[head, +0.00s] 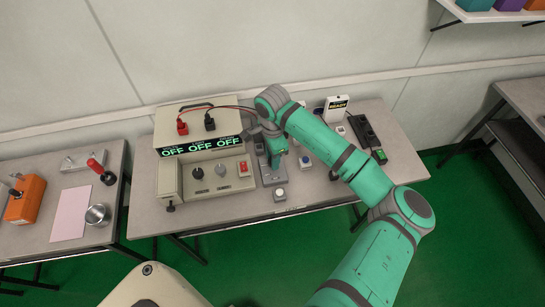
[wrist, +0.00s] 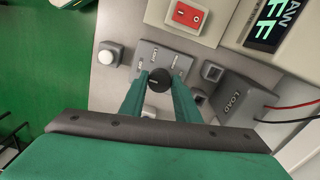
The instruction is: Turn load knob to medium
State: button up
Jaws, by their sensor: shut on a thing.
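The load knob (wrist: 158,79) is a round black knob on a grey plate (wrist: 150,57) with small position labels, too small to read. My gripper (wrist: 158,84) has its two teal fingers shut on the knob, one on each side. The knob's pointer and setting cannot be made out. A grey box marked LOAD (wrist: 243,100) stands to the right of the knob in the wrist view. In the head view my gripper (head: 276,150) reaches down at the middle of the table, over the grey unit (head: 268,172), and hides the knob.
A beige instrument (head: 170,181) with OFF displays (head: 201,147) stands left of my gripper. Red and black leads run from its top. A white button (head: 280,194) is in front; a READY sign (head: 336,105) and black device (head: 367,132) are to the right.

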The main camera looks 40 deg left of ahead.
jog(key=m, duration=0.5)
jog(key=shift+w+r+m, duration=0.1)
jog(key=shift+m, duration=0.3)
jog(key=m, duration=0.6)
jog(key=shift+a, duration=0.1)
jog(key=m, duration=0.5)
jog(key=shift+m, duration=0.4)
jog(key=m, duration=0.5)
jog(key=shift+w+m, duration=0.1)
jog(key=shift+m, duration=0.3)
jog(key=o, duration=1)
jog(key=shift+o, duration=0.2)
